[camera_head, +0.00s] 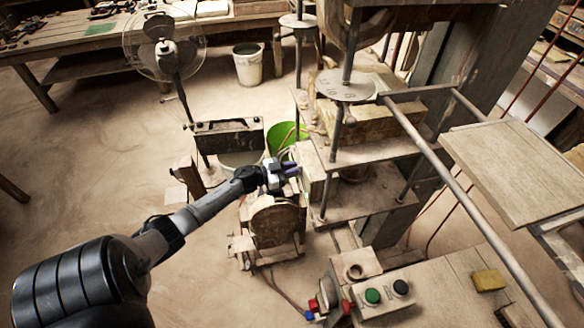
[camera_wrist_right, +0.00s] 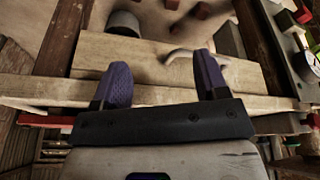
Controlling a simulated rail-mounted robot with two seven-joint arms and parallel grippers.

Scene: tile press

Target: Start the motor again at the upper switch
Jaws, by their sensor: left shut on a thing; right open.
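My left gripper (camera_head: 284,171) is in the middle of the head view, beside a pale box (camera_head: 313,165) on the press frame. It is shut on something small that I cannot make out. Whether it touches the box is unclear. A dusty, rounded machine that looks like the motor (camera_head: 275,222) stands just below it. A control box with a green button (camera_head: 372,296) and a black button (camera_head: 401,287) sits at the lower right. I cannot tell which part is the upper switch. In the right wrist view, my right gripper (camera_wrist_right: 163,85) is open and empty, over a wooden board (camera_wrist_right: 160,60).
The press has a round plate (camera_head: 345,86) on a rod and a long rail (camera_head: 470,210) crossing the right side. A green bucket (camera_head: 283,137) stands behind my left gripper. A fan (camera_head: 164,45) and a white bucket (camera_head: 248,66) stand farther back. The left floor is mostly clear.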

